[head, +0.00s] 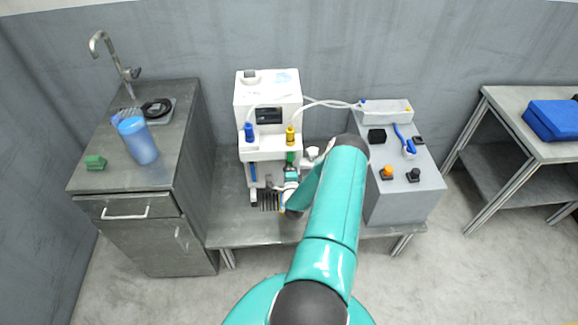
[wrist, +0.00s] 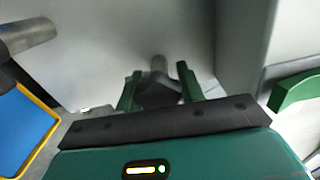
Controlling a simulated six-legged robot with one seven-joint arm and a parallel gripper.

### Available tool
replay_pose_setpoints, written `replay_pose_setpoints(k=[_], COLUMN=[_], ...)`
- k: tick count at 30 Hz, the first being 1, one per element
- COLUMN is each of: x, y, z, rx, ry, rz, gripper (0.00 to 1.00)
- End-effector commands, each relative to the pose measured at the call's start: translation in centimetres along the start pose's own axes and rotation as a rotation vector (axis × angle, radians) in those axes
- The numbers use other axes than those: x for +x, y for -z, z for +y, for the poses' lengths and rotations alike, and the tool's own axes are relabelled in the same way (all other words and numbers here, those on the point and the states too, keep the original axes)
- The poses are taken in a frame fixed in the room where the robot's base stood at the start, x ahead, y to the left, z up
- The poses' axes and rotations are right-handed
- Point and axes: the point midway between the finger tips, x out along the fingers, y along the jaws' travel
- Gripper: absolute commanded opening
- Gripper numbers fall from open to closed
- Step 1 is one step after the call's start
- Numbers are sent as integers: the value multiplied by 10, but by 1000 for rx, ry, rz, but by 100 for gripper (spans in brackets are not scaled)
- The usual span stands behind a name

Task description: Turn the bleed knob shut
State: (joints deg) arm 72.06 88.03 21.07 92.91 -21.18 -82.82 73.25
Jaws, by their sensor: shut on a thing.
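A dark knob (wrist: 160,95), which I take for the bleed knob, sits between the two green fingers of my gripper (wrist: 159,88) in the wrist view. A short grey stub rises behind it. The fingers are on either side of the knob and closed on it. In the head view my gripper (head: 289,178) is at the lower front of the white machine (head: 268,90), largely hidden by my arm. The knob cannot be made out there, and its turned position cannot be read.
The machine has a blue cap (head: 249,132) and a yellow cap (head: 291,135) with white tubes. A grey control cabinet (head: 405,195) stands close on the right. A sink counter (head: 180,160) with a blue jug (head: 138,141) stands left. A grey cylinder (wrist: 28,36) is near my gripper.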

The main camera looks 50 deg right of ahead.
Motion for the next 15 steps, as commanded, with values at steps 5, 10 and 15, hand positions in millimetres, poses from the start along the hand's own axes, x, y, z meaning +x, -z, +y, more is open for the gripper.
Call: replay_pose_setpoints(k=[5, 10, 15], x=[0, 0, 0], y=[0, 0, 0], z=[0, 0, 0], rx=[90, 139, 157], ry=[0, 0, 0], rz=[0, 0, 0], gripper=[15, 15, 15])
